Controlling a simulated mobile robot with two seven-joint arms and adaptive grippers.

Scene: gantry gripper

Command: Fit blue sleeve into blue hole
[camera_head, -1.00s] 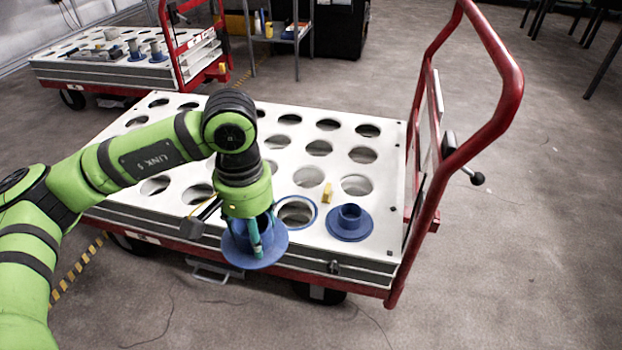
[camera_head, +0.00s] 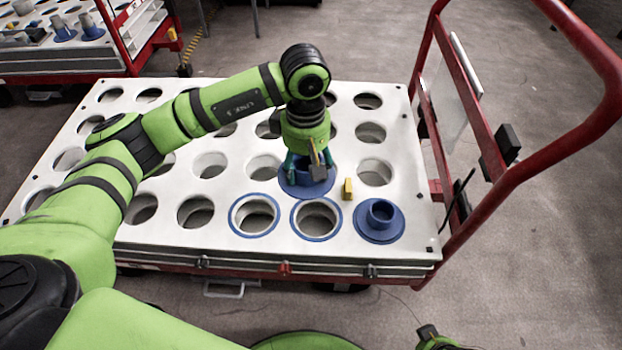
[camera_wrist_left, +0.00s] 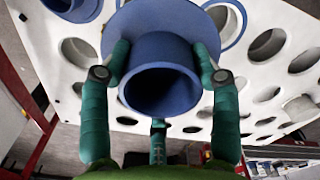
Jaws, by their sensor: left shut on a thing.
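My left gripper (camera_head: 309,166) is shut on a blue sleeve (camera_head: 298,189), a short tube with a wide round flange. It holds the sleeve over the white top, just behind the right one of two blue-rimmed holes (camera_head: 316,236). The other blue-rimmed hole (camera_head: 254,235) is to its left; both look empty. In the left wrist view the green fingers grip the held sleeve (camera_wrist_left: 160,45) around its tube, with the flange beyond. Part of a blue-rimmed hole (camera_wrist_left: 243,18) shows at upper right there. My right gripper cannot be made out.
Another blue flanged sleeve (camera_head: 380,236) sits on the white cart top (camera_head: 225,250) at the front right corner. A small yellow block (camera_head: 348,189) stands near the held sleeve. A red handle (camera_head: 590,128) rises at the right. A second cart (camera_head: 65,68) is at back left.

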